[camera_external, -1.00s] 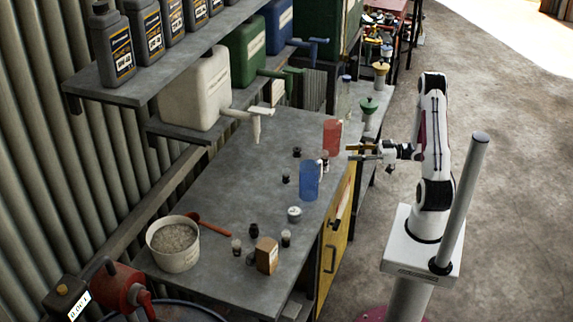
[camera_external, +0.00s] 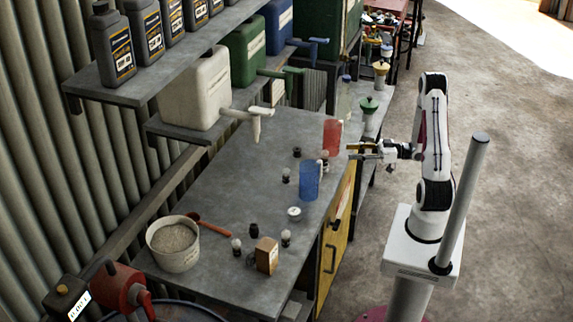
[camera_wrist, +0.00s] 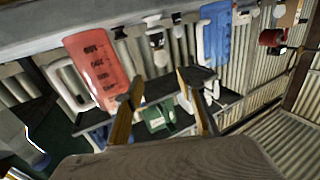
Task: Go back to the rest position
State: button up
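My gripper (camera_external: 352,152) is held out from my arm past the right edge of the grey workbench (camera_external: 212,203), close to the red measuring jug. In the wrist view its two fingers (camera_wrist: 160,103) are spread apart with nothing between them, so it is open and empty. The red jug (camera_external: 331,136) stands upright on the bench near its right edge, and it also shows in the wrist view (camera_wrist: 95,68). The blue jug (camera_external: 310,180) stands nearer the camera and shows in the wrist view too (camera_wrist: 214,35).
A white bucket (camera_external: 173,246), a brown box (camera_external: 266,257) and several small bottles stand on the bench. Floor right of the arm is clear.

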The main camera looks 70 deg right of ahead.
jog(key=w+d+r+m+t+h, duration=0.1)
jog(key=w+d+r+m+h, duration=0.35)
jog(key=d+r, duration=0.4)
jog(key=w+r+g+h, duration=0.2)
jog(key=w+r+h, duration=0.2)
jog(key=w, duration=0.2)
jog(key=shift+s+a+r+g+h, duration=0.75)
jog(key=shift+a+r+g+h, duration=0.95)
jog(key=shift+a, duration=1.45)
jog(key=s+a+f+g+y, duration=0.2)
jog(key=s+a+g, duration=0.1)
jog(key=s+a, duration=0.8)
jog(key=s+a+f+g+y, duration=0.2)
jog(key=s+a+g+y, duration=0.1)
jog(key=s+a, duration=0.7)
jog(key=a, duration=0.3)
jog(key=shift+s+g, duration=0.3)
jog(key=shift+s, duration=0.05)
